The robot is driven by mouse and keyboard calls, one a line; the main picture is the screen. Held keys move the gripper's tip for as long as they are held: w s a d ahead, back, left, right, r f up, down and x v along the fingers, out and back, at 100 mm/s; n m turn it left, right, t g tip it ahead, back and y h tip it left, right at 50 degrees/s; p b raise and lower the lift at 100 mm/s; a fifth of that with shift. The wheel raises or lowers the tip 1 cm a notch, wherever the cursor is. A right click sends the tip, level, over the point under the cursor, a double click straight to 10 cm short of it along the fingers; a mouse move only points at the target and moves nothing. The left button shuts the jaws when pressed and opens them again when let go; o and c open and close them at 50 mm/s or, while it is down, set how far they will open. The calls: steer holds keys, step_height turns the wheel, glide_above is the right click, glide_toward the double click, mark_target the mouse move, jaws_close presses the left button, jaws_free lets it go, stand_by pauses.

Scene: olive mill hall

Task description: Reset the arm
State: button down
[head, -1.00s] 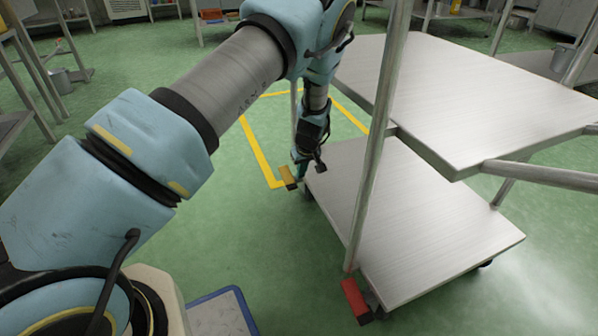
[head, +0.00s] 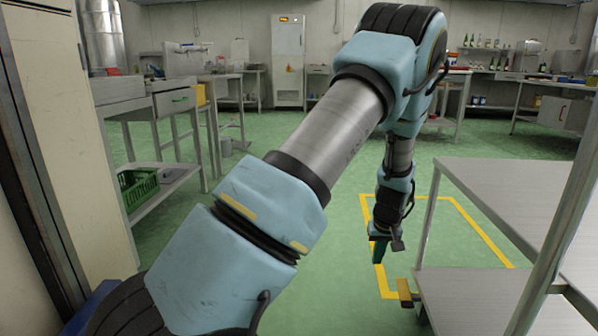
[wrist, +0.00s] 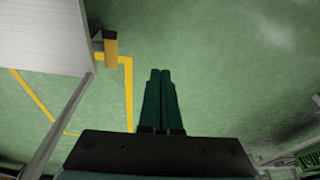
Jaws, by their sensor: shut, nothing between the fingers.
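My gripper (head: 379,251) hangs fingers down at the end of my arm in the head view, left of a metal trolley. In the wrist view its two green fingers (wrist: 160,75) lie side by side, shut and empty, over bare green floor. The steel trolley (head: 470,285) has an upper and a lower shelf. Its corner shows in the wrist view (wrist: 45,35), to the left of the fingers and apart from them.
A yellow-brown trolley pedal (head: 404,292) lies close to the gripper on its right. Yellow floor lines (head: 480,228) run around the trolley's far side. A tall cabinet (head: 55,130) and a bench with a green crate (head: 138,187) stand at left. Open floor lies between.

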steer(key=s+a+r, duration=0.2)
steer(key=a+r, duration=0.4)
steer(key=a, duration=0.3)
steer(key=s+a+r, duration=0.3)
steer(key=a+r, duration=0.3)
steer(key=a, duration=0.3)
steer(key=s+a+r+g+p, duration=0.1)
steer(key=s+a+r, duration=0.5)
steer(key=s+a, duration=0.55)
step_height(320, 180, up, 37)
steer(key=p, duration=3.7)
steer(key=shift+w+r+m+p, duration=0.15)
steer(key=shift+w+m+p, duration=0.15)
steer(key=shift+w, duration=0.1)
